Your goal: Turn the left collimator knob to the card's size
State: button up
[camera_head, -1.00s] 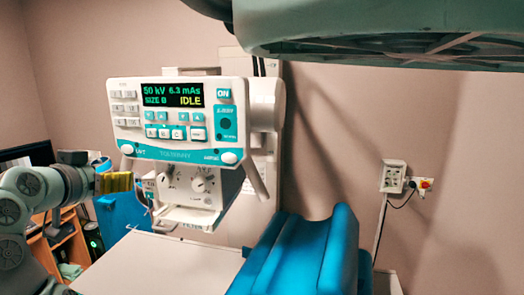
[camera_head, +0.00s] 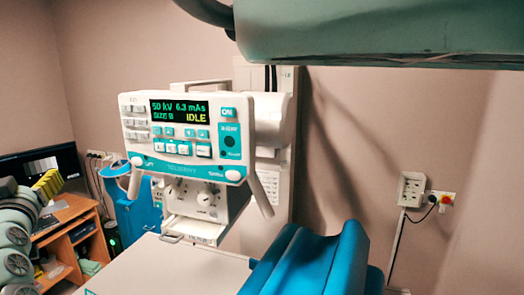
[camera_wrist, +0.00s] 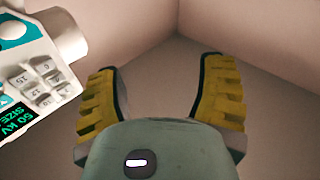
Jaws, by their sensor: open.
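The collimator box (camera_head: 196,214) hangs below the control panel (camera_head: 186,133) in the head view. A round knob (camera_head: 205,199) shows on its front right. The front's left part, with a smaller knob-like shape, is partly blocked by the panel's handle, and its setting is too small to read. I cannot make out a size card. The panel's display (camera_head: 179,111) reads 50 kV, 6.3 mAs, a size and IDLE. My gripper (camera_wrist: 162,85) is open and empty in the wrist view, its yellow-padded fingers wide apart. In the head view it is at the left edge, apart from the collimator.
A white table (camera_head: 170,272) and a blue padded support (camera_head: 310,258) lie in front of the machine. A desk with a monitor (camera_head: 42,162) stands at the left. A large green-grey body crosses the top right. A wall socket (camera_head: 411,188) is at the right.

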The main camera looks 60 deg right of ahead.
jog(key=shift+w+a+r+n+t+y, duration=0.15)
jog(key=shift+a+n+t+y, duration=0.3)
jog(key=shift+a, duration=0.3)
jog(key=shift+s+a+r+n+t+y, duration=0.1)
jog(key=shift+a+n+t+y, duration=0.35)
jog(key=shift+a, duration=0.3)
